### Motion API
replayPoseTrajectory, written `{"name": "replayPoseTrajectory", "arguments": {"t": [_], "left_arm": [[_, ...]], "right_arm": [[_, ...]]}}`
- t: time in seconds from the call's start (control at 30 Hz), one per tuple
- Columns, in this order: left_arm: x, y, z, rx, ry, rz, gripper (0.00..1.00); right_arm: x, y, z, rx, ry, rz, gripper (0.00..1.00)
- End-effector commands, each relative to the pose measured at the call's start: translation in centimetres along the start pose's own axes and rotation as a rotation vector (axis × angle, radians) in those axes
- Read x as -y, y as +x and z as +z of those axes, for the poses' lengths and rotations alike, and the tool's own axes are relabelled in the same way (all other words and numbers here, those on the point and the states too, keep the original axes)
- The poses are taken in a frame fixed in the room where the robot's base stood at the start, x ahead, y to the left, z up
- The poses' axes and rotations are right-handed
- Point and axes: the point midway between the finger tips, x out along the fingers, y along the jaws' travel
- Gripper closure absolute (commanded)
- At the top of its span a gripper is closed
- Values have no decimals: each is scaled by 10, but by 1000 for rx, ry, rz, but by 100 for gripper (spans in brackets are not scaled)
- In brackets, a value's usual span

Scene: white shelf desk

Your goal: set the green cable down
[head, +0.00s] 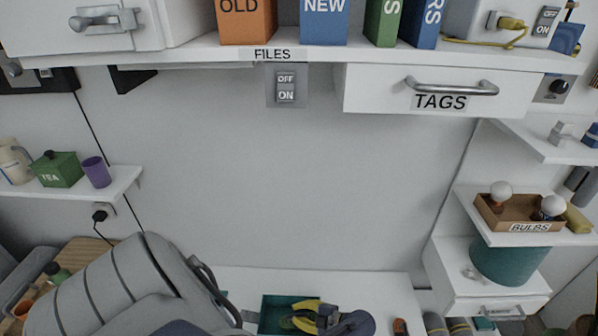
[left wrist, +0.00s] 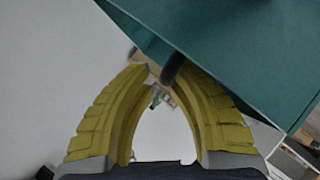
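My left gripper (head: 287,319) has yellow fingers and is low in the head view, over or beside a teal tray (head: 270,325). In the left wrist view my left gripper (left wrist: 160,68) shows its two fingers curving in towards each other at the tips. A short dark piece lies at the right fingertip; I cannot tell whether it is gripped or what it belongs to. A teal panel, seemingly the tray (left wrist: 240,50), fills the upper right there. I cannot make out the green cable in either view. My right gripper is not in view.
A white desk top (head: 370,285) has bare room behind the gripper. A small orange-and-dark object (head: 400,326) lies to its right. A white drawer unit (head: 495,285) with a teal bin (head: 505,262) stands at the right. The TAGS drawer (head: 380,88) hangs above.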

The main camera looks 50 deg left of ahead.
Motion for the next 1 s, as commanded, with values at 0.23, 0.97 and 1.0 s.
{"name": "replayPoseTrajectory", "arguments": {"t": [0.23,0.97,1.0], "left_arm": [[0,0,0,0,0,1,73],[-7,-58,-7,3,0,-2,73],[-8,-62,-7,2,0,-1,73]], "right_arm": [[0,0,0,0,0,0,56],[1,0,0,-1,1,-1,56],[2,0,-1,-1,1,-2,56]]}}
